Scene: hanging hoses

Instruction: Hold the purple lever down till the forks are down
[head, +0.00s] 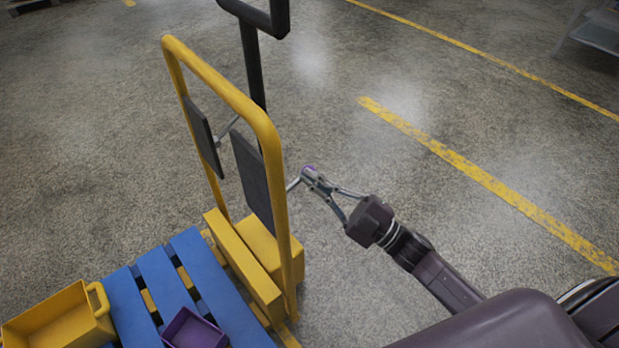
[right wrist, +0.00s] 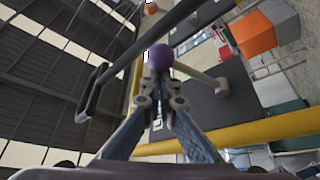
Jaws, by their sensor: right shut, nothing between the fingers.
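The purple lever shows as a purple knob (right wrist: 161,55) on a pale rod from a dark panel in the right wrist view. In the head view its knob (head: 309,168) is mostly hidden by my fingertips. My right gripper (head: 313,177) is shut and empty, with its fingertips at the knob; I cannot tell whether they press on it. Its fingers (right wrist: 158,82) also show below the knob in the wrist view. The forks lie under a blue pallet (head: 162,281); only yellow parts show through its gaps, and their height is unclear. My left gripper is out of view.
The truck's yellow frame (head: 225,88) and black handle (head: 252,65) stand left of my right arm. A yellow bin (head: 62,321) and a purple bin (head: 193,331) sit on the pallet. An orange knob (right wrist: 151,9) shows farther off.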

